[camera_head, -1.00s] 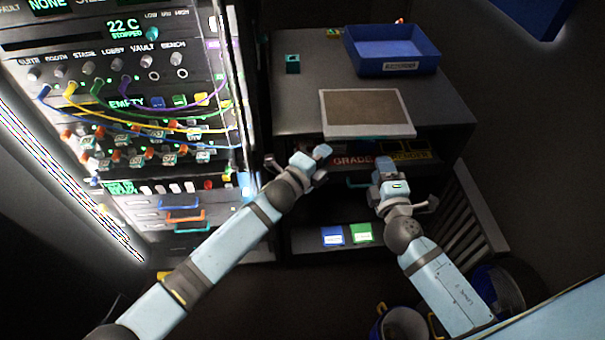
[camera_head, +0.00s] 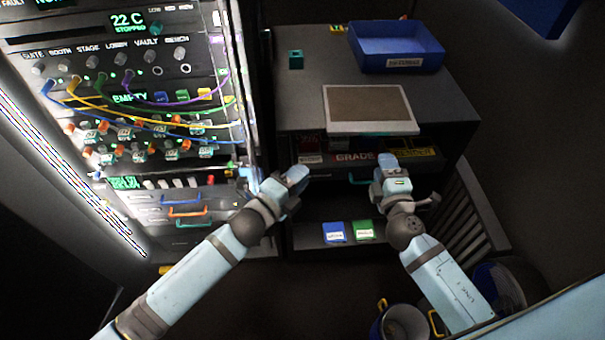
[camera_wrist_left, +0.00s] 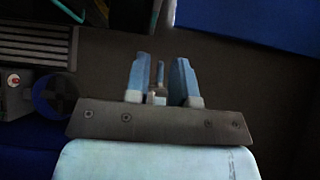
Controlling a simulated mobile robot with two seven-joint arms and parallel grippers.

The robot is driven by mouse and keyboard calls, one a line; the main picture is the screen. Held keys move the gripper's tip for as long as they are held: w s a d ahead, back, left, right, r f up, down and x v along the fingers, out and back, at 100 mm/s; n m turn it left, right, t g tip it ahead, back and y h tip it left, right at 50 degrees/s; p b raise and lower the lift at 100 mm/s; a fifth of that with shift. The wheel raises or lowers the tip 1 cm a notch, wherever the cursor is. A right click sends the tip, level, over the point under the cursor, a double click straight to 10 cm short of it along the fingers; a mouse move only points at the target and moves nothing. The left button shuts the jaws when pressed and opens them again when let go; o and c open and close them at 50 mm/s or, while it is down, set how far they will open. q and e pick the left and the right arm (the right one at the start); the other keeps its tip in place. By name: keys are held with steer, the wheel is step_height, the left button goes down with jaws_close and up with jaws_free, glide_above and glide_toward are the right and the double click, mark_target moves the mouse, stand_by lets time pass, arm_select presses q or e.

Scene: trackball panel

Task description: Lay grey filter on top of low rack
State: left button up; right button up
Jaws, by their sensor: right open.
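The grey filter (camera_head: 370,108), a flat panel with a pale frame and a brown-grey middle, lies flat on the dark top of the low rack (camera_head: 300,98). Its near edge is at the rack's front edge. My left gripper (camera_head: 296,178) is in front of the rack, below and left of the filter, apart from it. In the left wrist view its two blue fingers (camera_wrist_left: 159,85) stand apart with no filter between them. My right gripper (camera_head: 384,172) is open, just below the filter's front edge. Whether it touches the filter is hard to tell.
A blue bin (camera_head: 395,50) stands behind the filter, and a small teal block (camera_head: 295,60) sits to its left. A panel with cables and knobs (camera_head: 130,100) stands at left. Labelled shelves are below the rack top. Buckets (camera_head: 400,322) stand on the floor at lower right.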

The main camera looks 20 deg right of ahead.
mark_target(350, 134)
arm_select(q)
steer(key=o, duration=0.3)
steer(key=shift+d+f, duration=0.1)
steer(key=shift+d, duration=0.2)
steer(key=shift+o, duration=0.3)
steer(key=shift+n+t+y, duration=0.4)
steer(key=d, duration=0.1)
steer(key=w+d, duration=0.1)
steer(key=d, duration=0.3)
steer(key=shift+w+d+f, duration=0.25)
steer(key=shift+w+f, duration=0.1)
steer(key=shift+w, duration=0.05)
steer(key=shift+w+d+r+t, duration=0.1)
steer(key=shift+d+t, duration=0.05)
steer(key=shift+d, duration=0.2)
steer(key=shift+w+d+r+t, duration=0.1)
steer(key=shift+d+t, duration=0.05)
steer(key=shift+d, duration=0.2)
steer(key=shift+d, duration=0.1)
steer(key=x, duration=1.1)
steer(key=shift+w+d, duration=0.25)
steer(key=shift+d, duration=0.1)
steer(key=shift+c, duration=0.5)
jaws_close()
